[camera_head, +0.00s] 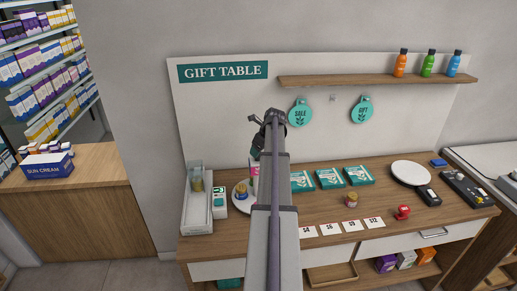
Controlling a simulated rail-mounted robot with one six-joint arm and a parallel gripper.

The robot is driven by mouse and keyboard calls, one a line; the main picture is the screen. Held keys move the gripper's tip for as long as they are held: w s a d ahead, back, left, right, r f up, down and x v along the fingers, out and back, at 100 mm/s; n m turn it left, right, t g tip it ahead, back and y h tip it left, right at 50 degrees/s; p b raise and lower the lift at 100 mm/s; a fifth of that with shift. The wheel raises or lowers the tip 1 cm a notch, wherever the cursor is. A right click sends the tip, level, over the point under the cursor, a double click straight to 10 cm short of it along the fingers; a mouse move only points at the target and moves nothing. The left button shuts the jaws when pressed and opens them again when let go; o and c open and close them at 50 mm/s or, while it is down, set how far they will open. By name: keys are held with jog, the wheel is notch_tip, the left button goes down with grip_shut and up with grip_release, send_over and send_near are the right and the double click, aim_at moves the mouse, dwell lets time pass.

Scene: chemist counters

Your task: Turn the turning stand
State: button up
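A white round disc (410,173), bare on top, lies at the back right of the wooden table. A second white round plate (238,205) stands at the left, partly hidden by my arm, with a small jar (241,192) on it. A pink and white item (252,172) shows beside my arm there. I cannot tell for sure which round piece is the turning stand. My gripper (257,132) is at the arm's far end, above the left plate and in front of the back panel. Its fingers are too small and partly hidden to tell open from shut.
A white tray (186,215) with boxes stands at the left. Teal boxes (330,179), a jar (351,199), price cards (352,226), a red stamp (403,212) and a black device (429,196) are on the table. A shelf (380,80) with bottles is above; teal tags (300,114) hang below.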

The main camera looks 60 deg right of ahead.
jog(key=p+v, duration=0.6)
jog(key=v, duration=0.2)
jog(key=shift+s, duration=0.1)
jog(key=a+f+m+g+b, duration=0.1)
jog(key=a+f+m+b, duration=0.5)
jog(key=a, duration=1.5)
jog(key=a+f+m+g+b, duration=0.2)
jog(key=a+f+m+b, duration=0.4)
jog(key=a+m, duration=1.1)
jog(key=a+f+m+g+b, duration=0.1)
jog(key=a+f+m+b, duration=0.4)
jog(key=a+m, duration=0.7)
jog(key=a+f, duration=0.2)
jog(key=a, duration=1.1)
jog(key=shift+s+b, duration=0.3)
jog(key=shift+b, duration=0.1)
